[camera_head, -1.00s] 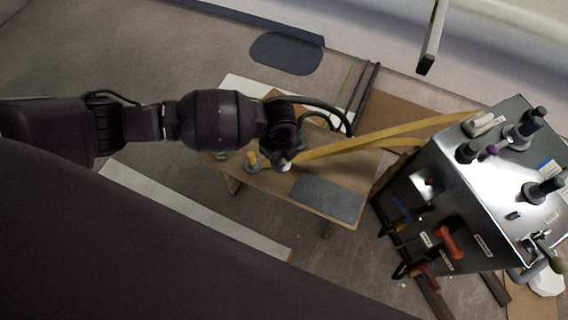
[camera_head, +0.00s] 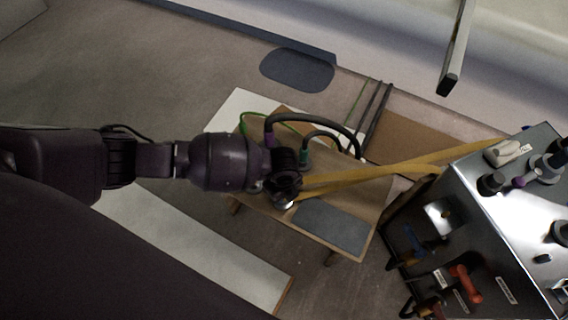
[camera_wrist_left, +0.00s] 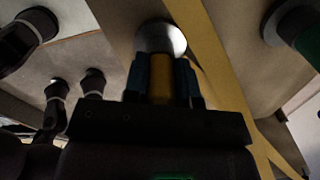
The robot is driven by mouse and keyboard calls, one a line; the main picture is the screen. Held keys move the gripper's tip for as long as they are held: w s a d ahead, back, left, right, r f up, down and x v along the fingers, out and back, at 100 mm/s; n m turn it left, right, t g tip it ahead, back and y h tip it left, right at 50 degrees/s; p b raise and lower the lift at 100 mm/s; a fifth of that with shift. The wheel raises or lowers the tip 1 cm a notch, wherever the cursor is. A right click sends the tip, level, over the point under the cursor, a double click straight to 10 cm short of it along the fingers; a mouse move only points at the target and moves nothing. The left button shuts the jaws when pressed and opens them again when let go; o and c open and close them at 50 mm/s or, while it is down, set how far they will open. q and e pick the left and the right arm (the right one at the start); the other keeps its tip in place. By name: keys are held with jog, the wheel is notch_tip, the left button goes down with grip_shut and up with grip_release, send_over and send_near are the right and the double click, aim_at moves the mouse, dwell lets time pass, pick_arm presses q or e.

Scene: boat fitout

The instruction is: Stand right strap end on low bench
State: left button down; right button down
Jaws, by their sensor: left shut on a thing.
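My left gripper (camera_head: 285,197) is over the near left part of the low wooden bench (camera_head: 378,212). In the left wrist view its blue fingertips (camera_wrist_left: 162,82) are shut on a yellow strap end (camera_wrist_left: 161,78) with a round silver disc (camera_wrist_left: 160,38) at its far side. The disc also shows just below the gripper in the head view (camera_head: 285,204). I cannot tell whether it touches the bench. Yellow straps (camera_head: 400,166) run from the gripper area to the metal box. The gripper hides part of the bench. My right gripper is not in view.
A grey pad (camera_head: 333,228) lies on the bench, right of the gripper. Dark hoses with purple and green (camera_head: 305,157) collars are behind the gripper. The metal box (camera_head: 490,225) with knobs and plugs stands at right. A dark oval mat (camera_head: 297,69) lies beyond.

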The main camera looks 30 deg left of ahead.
pick_arm(q)
jog(key=c, duration=0.9)
grip_release()
jog(key=shift+w+r, duration=0.1)
jog(key=shift+r, duration=0.1)
notch_tip(320, 180, up, 11)
jog(key=p, duration=0.4)
jog(key=shift+r+p, duration=0.3)
jog(key=shift+r, duration=0.15)
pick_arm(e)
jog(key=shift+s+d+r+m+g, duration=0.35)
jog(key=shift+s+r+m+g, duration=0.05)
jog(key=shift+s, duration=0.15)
